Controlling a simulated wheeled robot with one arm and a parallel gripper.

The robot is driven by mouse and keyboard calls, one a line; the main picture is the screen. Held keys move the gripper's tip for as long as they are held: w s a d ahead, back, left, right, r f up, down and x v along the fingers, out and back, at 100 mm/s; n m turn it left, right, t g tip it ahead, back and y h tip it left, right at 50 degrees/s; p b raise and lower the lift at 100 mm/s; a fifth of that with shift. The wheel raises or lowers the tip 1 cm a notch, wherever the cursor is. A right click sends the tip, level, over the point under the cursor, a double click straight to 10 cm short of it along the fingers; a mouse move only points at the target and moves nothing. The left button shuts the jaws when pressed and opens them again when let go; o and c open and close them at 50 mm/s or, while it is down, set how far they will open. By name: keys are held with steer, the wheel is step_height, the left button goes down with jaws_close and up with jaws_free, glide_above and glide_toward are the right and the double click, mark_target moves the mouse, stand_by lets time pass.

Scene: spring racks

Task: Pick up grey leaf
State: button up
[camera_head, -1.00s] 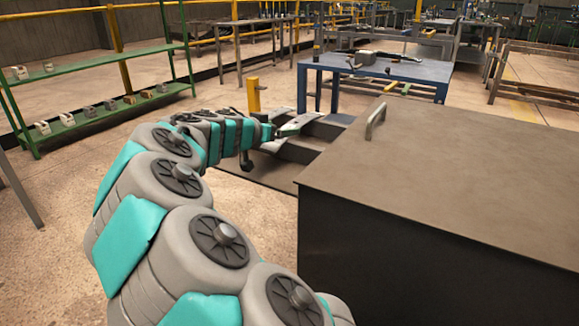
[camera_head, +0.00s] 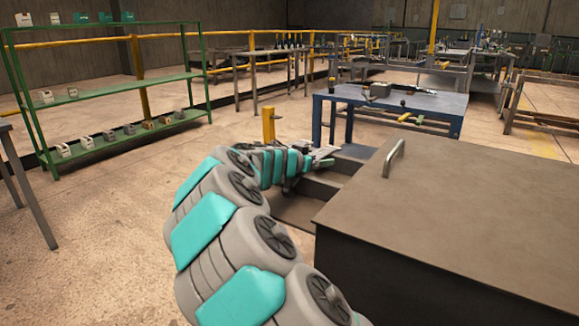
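My gripper (camera_head: 318,162) is small and far off at the end of my grey and teal arm, over a low dark rack beside a large brown-topped box. A thin, light grey piece, which looks like the grey leaf (camera_head: 327,150), shows right at the gripper. My wrist and the gripper cover part of it. I cannot tell whether the fingers touch it or are open or shut.
The large box (camera_head: 455,215) with a metal handle (camera_head: 394,158) fills the right front. A yellow post (camera_head: 268,124) stands behind my wrist. A blue table (camera_head: 435,103) with tools is farther back. Green shelves (camera_head: 100,92) stand left, with open floor before them.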

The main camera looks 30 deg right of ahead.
jaws_close()
stand_by(0.5)
steer(key=shift+r, duration=0.1)
